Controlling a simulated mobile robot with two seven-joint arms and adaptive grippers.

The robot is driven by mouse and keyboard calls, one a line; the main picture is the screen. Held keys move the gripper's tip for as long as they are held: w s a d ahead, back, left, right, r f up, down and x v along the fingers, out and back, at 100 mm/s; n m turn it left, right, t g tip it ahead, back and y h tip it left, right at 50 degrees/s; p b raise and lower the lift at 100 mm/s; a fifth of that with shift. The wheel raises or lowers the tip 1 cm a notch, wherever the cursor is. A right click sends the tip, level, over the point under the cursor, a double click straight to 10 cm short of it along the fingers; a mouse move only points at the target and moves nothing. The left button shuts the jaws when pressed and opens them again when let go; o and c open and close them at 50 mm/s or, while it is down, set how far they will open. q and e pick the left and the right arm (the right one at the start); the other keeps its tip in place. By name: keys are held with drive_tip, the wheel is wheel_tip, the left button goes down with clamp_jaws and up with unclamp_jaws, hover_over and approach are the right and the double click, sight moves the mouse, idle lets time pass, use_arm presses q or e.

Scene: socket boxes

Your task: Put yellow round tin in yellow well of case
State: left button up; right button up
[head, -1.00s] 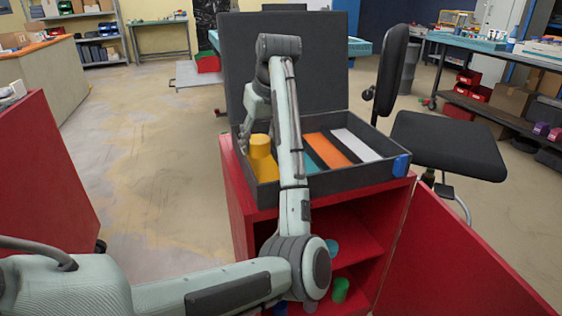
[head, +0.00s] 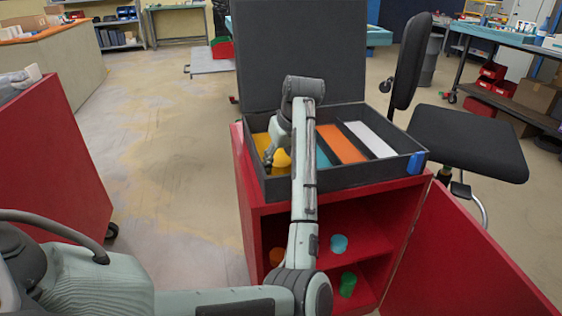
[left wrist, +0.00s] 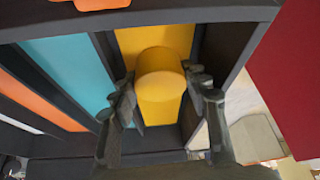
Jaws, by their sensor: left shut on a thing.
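The yellow round tin (head: 282,160) is between the fingers of my left gripper (head: 271,152), at the left side of the dark grey open case (head: 350,178). In the left wrist view the tin (left wrist: 160,72) is seen from above, with the fingers shut on its two sides. The yellow well (head: 262,141) is the leftmost strip of the case. In the left wrist view the tin lies over the yellow floor (left wrist: 178,38) of this well. I cannot tell whether its base touches the floor. My right gripper is not in view.
The case stands on a red cabinet (head: 252,190); its raised lid (head: 290,50) is behind. Teal, orange (head: 342,145) and white (head: 370,139) wells lie to the right. Teal (head: 339,243) and green (head: 347,283) tins stand on the shelves below. A black chair (head: 468,140) is at the right.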

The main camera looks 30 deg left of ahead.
use_arm(q)
drive_tip(key=shift+f, duration=0.15)
drive_tip(key=o, duration=1)
drive_tip(key=shift+c, duration=0.2)
drive_tip(key=shift+r, duration=0.35)
drive_tip(key=v, duration=1.1)
drive_tip(key=shift+r, duration=0.35)
drive_tip(key=shift+s+d, duration=0.15)
